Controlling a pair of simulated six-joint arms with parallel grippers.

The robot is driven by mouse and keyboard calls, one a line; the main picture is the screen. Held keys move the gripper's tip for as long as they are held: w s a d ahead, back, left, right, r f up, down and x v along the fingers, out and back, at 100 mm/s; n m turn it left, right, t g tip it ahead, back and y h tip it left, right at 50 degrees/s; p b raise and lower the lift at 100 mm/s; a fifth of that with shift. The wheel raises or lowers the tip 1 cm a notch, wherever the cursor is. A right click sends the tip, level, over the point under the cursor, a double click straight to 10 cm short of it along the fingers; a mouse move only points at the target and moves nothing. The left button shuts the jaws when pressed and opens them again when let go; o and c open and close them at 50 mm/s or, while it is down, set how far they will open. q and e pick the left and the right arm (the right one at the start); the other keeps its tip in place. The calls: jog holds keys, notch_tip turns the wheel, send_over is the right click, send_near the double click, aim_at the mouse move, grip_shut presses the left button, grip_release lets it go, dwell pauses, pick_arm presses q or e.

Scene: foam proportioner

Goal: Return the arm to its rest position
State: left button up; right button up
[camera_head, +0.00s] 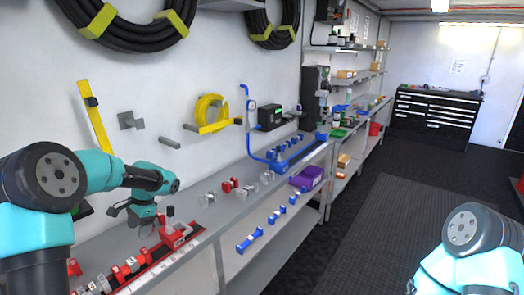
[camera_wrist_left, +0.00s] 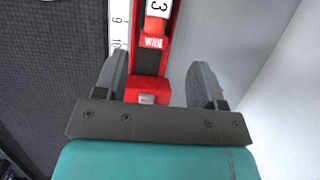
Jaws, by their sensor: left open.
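My left arm (camera_head: 75,190) reaches in from the left over the bench. My left gripper (camera_head: 142,212) points down close to a red fixture (camera_head: 176,234) at the end of a red rail. In the left wrist view the two grey fingers of my left gripper (camera_wrist_left: 160,72) stand apart with nothing held.
The grey bench (camera_head: 215,222) holds red and clear fittings (camera_head: 228,186) and a blue stand (camera_head: 285,155). A purple box (camera_head: 307,177) and blue fittings (camera_head: 250,240) sit on the lower shelf. The floor (camera_head: 380,225) is clear.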

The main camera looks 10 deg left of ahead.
pick_arm(q)
jog(key=w+d+r+t, duration=0.6)
jog(key=w+d+t, duration=0.1)
jog(key=w+d, duration=0.1)
jog(key=d+f+h, duration=0.2)
jog(key=d+f, duration=0.2)
jog(key=s+d+f+n+g+h, duration=0.1)
jog(key=s+d+f, duration=0.2)
jog(key=f, duration=0.4)
jog(key=s+d+f+n+h, duration=0.1)
jog(key=s+d+f, duration=0.3)
jog(key=f, duration=0.4)
jog(key=s+d+f+n+g+h, duration=0.1)
jog(key=s+d+f+h, duration=0.15)
jog(key=f, duration=0.45)
jog(key=s+d+f+n, duration=0.2)
jog(key=s+f, duration=0.4)
jog(key=s, duration=0.3)
jog(key=s+d+f+n+g, duration=0.1)
jog(key=s+d+f+n, duration=0.1)
jog(key=s+f, duration=0.4)
jog(key=s+d, duration=0.1)
jog(key=s, duration=0.2)
jog(key=shift+s+d, duration=0.25)
jog(key=shift+d, duration=0.1)
